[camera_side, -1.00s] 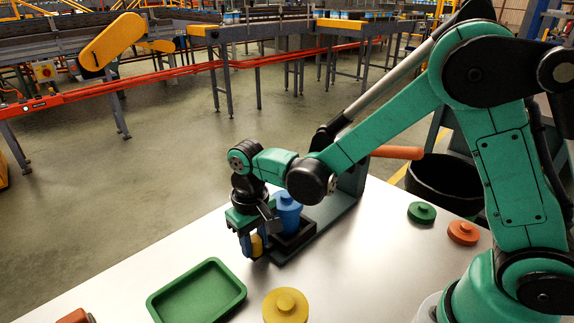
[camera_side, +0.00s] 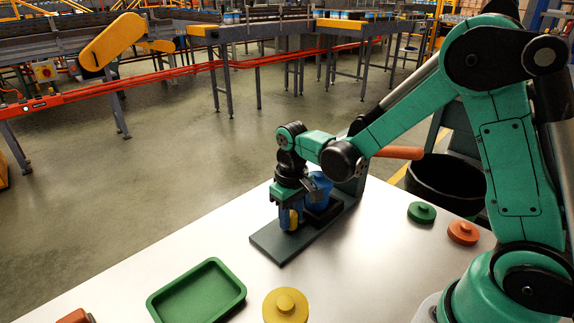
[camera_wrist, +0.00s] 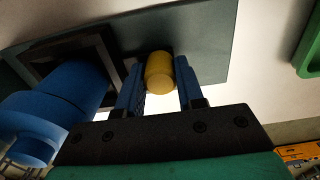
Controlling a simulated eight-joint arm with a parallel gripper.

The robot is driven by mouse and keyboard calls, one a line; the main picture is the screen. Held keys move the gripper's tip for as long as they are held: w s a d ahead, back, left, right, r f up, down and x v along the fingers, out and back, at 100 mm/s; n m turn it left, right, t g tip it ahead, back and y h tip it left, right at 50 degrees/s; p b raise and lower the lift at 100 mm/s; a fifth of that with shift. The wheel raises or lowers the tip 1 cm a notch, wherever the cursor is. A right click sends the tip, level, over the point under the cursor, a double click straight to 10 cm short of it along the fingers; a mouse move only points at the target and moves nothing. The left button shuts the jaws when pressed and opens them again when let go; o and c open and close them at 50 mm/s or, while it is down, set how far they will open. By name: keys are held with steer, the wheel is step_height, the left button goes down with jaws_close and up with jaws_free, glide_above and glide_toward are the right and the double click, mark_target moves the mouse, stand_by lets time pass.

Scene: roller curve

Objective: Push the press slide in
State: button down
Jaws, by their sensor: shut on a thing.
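The press has a grey base plate (camera_side: 272,242), an upright column (camera_side: 353,183) and an orange lever handle (camera_side: 400,152). The dark slide (camera_side: 324,214) sits on the plate near the column and carries a blue knobbed piece (camera_side: 321,184). In the wrist view the dark slide frame (camera_wrist: 104,38) and blue piece (camera_wrist: 62,105) are at the left. My gripper (camera_side: 292,221) points down at the slide's near side, its blue fingers shut on the yellow knob (camera_wrist: 159,72). My wrist partly hides the slide and blue piece in the side view.
A green tray (camera_side: 238,291) and a yellow knobbed disc (camera_side: 285,306) stand at the table's front. A green disc (camera_side: 422,212) and an orange disc (camera_side: 463,232) lie at the right. A black bin (camera_side: 446,183) is beyond the table edge.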

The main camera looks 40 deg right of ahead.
steer(key=c, duration=0.8)
jaws_free()
steer(key=shift+r, duration=2.8)
